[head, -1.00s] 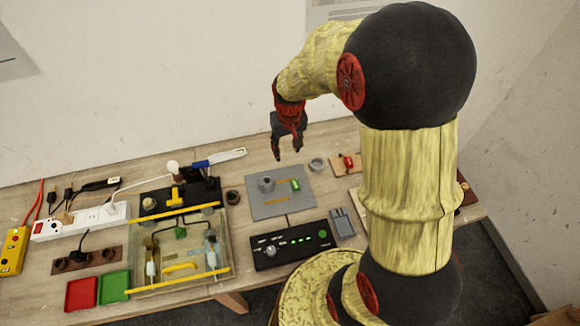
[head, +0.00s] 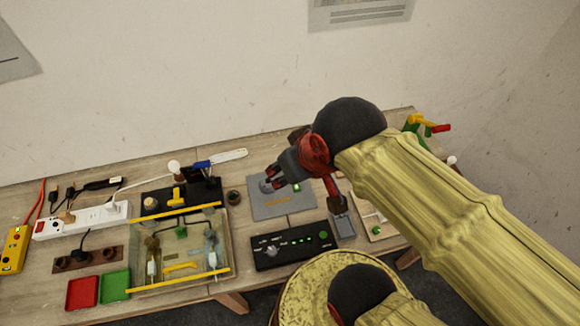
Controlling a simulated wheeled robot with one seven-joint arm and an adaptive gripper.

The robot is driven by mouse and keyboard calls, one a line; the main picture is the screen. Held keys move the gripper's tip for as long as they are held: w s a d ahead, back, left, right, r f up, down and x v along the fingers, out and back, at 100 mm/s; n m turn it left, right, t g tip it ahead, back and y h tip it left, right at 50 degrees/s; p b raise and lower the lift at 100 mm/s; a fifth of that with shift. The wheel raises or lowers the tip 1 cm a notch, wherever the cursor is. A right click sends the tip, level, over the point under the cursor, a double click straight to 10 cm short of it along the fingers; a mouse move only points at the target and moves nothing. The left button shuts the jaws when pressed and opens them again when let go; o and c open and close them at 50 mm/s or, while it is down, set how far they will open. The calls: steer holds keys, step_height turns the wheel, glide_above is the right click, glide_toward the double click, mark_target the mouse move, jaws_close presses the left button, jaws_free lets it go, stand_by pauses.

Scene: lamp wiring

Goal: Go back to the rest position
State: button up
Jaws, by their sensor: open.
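My gripper (head: 273,177) is dark, with red on the wrist behind it. Its fingers are spread and empty, pointing left in the picture. It shows in front of the grey plate (head: 258,209) on the table; the height between them is hard to judge. The fingers partly cover a round grey knob on that plate. My arm reaches in from the lower right, with the wrist bent.
The wooden table (head: 140,170) runs along the wall. A black control box (head: 293,246) with green lights stands in front of the plate. A clear-walled tray (head: 180,255), a white power strip (head: 80,219), and red (head: 82,293) and green (head: 114,284) trays are at left.

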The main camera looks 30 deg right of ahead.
steer(key=shift+f, duration=0.1)
step_height(320, 180, down, 18)
steer(key=b, duration=1.8)
steer(key=shift+r, duration=0.2)
